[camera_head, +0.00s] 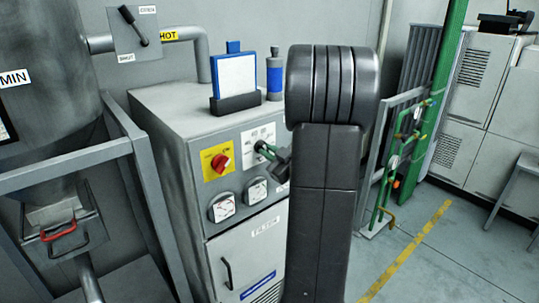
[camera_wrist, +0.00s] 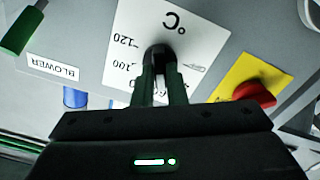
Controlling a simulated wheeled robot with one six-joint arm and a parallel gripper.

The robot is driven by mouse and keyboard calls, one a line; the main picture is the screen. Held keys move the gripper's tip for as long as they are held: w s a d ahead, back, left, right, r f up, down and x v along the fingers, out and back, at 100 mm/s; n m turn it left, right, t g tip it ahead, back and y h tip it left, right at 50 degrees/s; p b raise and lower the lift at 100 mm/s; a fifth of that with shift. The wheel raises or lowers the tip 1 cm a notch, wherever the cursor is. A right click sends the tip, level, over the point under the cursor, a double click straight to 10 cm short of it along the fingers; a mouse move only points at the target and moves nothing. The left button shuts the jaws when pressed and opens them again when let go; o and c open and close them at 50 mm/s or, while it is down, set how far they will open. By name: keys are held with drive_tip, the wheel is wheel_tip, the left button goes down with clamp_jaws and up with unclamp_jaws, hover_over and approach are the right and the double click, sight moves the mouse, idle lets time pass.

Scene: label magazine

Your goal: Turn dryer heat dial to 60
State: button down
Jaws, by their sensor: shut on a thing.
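The heat dial is a black knob (camera_wrist: 159,53) on a white scale plate (camera_wrist: 138,18) marked °C. The plate appears upside down in the wrist view, where 120 and 100 can be read. In the head view the plate (camera_head: 258,133) is on the front of the grey dryer cabinet (camera_head: 185,122). My gripper (camera_wrist: 160,72) is shut on the knob, its two green-edged fingers on either side. It also shows in the head view (camera_head: 262,148), reaching the plate from the right. The knob's pointer and the rest of the scale are hidden by my gripper.
A red knob on a yellow plate (camera_head: 221,161) is close beside the dial, with two gauges (camera_head: 224,207) below. A BLOWER label (camera_wrist: 53,67) and a green handle (camera_wrist: 22,30) are on the dial's other side. Green piping (camera_head: 385,190) stands to the right.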

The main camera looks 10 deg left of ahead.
drive_tip(key=shift+m, duration=0.7)
drive_tip(key=c, duration=1.5)
unclamp_jaws()
drive_tip(key=shift+o, duration=0.2)
drive_tip(key=b+v, duration=0.2)
drive_tip(key=v, duration=1.1)
drive_tip(key=shift+s+d, duration=0.25)
drive_tip(key=shift+d, duration=0.05)
drive_tip(key=p+x, duration=0.2)
drive_tip(key=x, duration=1.1)
drive_tip(key=shift+w+a, duration=0.25)
drive_tip(key=shift+a, duration=0.05)
